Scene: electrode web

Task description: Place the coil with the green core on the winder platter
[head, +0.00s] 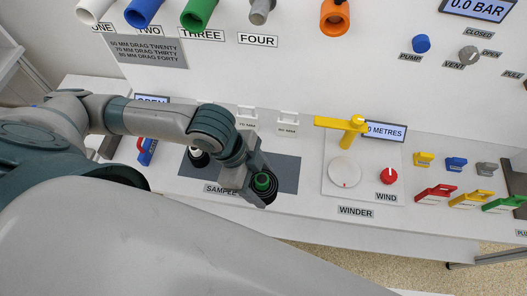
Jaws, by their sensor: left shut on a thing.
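The coil with the green core (262,184) is a dark ring around a green centre, at the right part of the dark grey sample mat (286,172). My left gripper (258,190) reaches down over it from the left and is shut on it. The gripper hides part of the coil, and I cannot tell whether it touches the mat. The winder platter (344,172) is a bare white disc to the right of the mat. My right gripper is not in view.
A second dark coil with a whitish core (197,157) lies on the mat, partly behind my arm. A yellow arm (345,124) stands behind the platter. A red wind knob (388,176) is right of it. Coloured clips (435,193) lie further right.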

